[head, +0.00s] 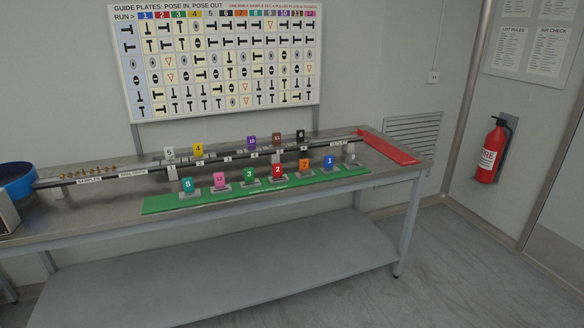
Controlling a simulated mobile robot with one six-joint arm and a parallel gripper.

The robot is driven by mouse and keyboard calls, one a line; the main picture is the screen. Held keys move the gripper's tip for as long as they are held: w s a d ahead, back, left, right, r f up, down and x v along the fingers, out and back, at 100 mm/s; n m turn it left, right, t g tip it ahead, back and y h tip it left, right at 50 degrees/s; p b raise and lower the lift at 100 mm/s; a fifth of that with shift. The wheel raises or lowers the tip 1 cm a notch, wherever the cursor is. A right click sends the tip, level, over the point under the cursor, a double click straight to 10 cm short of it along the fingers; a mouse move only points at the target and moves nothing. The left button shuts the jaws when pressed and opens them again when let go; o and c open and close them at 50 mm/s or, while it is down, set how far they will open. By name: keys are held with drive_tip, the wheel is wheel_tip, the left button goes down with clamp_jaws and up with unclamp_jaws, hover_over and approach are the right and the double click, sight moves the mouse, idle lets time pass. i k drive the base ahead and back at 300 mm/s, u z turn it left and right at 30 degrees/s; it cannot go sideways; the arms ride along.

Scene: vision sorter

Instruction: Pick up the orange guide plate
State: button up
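The orange guide plate (304,166) is numbered 7 and stands upright on the green mat (160,205) along the front of the bench. The red plate 2 (277,172) is to its left and the blue plate 1 (328,162) to its right, both apart from it. My gripper is not in this view.
Plates teal 8 (187,186), pink 12 (219,180), green 3 (249,176) and a grey one (352,157) share the mat. Behind them runs a dark rail (235,158) with several plates. A red tray (390,147) lies at right. Open floor (460,270) is at right.

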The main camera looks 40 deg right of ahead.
sight(305, 173)
drive_tip(key=z, duration=0.05)
drive_tip(key=i, duration=1.15)
drive_tip(key=z, duration=0.3)
